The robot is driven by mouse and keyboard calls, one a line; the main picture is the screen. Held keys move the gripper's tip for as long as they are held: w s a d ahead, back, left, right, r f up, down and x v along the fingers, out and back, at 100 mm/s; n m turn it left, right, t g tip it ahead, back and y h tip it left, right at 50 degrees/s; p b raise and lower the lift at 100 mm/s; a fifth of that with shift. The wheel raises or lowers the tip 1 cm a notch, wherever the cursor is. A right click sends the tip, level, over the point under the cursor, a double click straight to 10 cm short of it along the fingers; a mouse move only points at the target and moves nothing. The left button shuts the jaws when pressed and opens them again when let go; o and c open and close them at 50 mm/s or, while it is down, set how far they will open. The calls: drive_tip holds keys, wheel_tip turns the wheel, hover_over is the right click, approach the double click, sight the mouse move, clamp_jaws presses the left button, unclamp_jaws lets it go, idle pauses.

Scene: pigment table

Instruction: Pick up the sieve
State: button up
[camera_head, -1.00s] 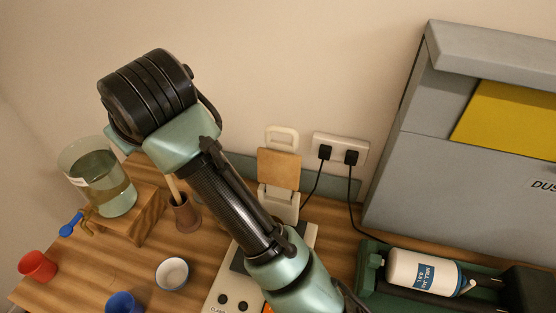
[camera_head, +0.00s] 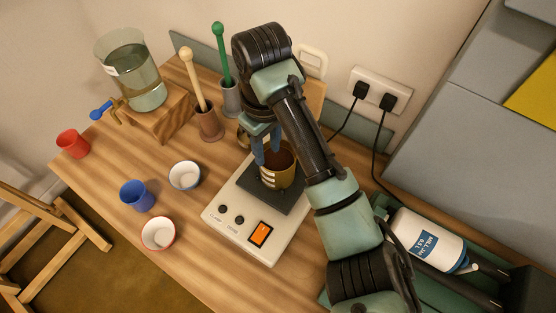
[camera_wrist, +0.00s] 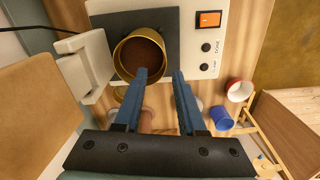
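The sieve appears to be the brass-coloured round vessel (camera_head: 284,180) with a brown inside, standing upright on the dark plate of the white machine (camera_head: 240,228). It also shows in the wrist view (camera_wrist: 128,57), upper left of centre.
Two mortars with pestles, a brown one (camera_head: 209,126) and a grey one (camera_head: 231,100), stand left of my arm. A glass water vessel (camera_head: 146,92) sits on a wooden block. Several cups, including a blue one (camera_head: 137,196), stand front left. A bottle (camera_head: 425,241) lies right.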

sight(265, 167)
drive_tip(key=f, duration=0.5)
drive_tip(key=shift+s+a+b, duration=0.3)
drive_tip(key=shift+c, duration=0.3)
clamp_jaws()
idle(0.8)
